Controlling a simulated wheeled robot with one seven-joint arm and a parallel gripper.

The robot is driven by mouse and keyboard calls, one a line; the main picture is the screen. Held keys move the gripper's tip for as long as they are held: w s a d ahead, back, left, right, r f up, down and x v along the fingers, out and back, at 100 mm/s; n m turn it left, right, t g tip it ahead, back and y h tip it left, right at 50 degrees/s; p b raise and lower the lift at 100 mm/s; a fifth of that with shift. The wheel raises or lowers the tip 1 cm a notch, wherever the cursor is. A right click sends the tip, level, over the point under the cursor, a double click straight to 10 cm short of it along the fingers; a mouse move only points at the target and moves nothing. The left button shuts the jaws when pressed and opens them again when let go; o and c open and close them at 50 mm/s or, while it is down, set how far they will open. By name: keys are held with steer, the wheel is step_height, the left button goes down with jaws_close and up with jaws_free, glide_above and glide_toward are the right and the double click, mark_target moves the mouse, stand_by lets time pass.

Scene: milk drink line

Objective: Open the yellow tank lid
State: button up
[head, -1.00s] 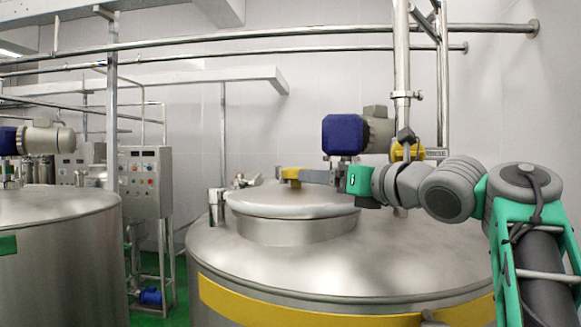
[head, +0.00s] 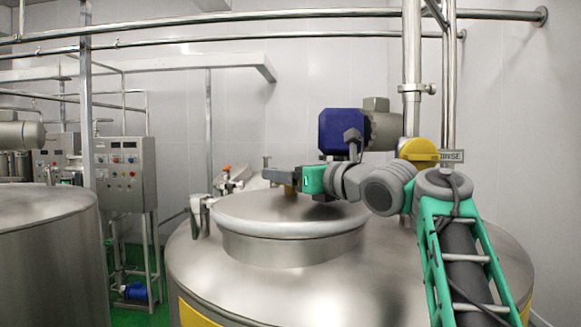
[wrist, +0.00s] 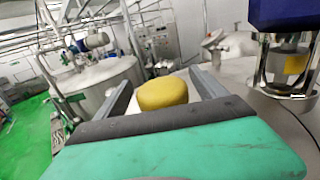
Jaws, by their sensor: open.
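The steel tank (head: 205,275) with a yellow band (head: 197,314) stands in front of me. Its round steel lid (head: 290,225) sits level over the raised neck, with no gap that I can see. In the wrist view a round yellow knob (wrist: 163,92) is between the two fingers of my gripper (wrist: 165,95), with the fingers spread on either side of it. In the head view my gripper (head: 275,175) reaches over the far part of the lid from the right. Whether the fingers touch the knob is unclear.
A blue motor (head: 340,132) and a vertical pipe (head: 411,70) stand behind my arm. A clamp (head: 199,215) is at the lid's left side. Another tank (head: 45,235) and a control cabinet (head: 125,172) are at the left.

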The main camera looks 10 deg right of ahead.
jaws_close()
stand_by(0.9)
steer(key=shift+f, duration=0.1)
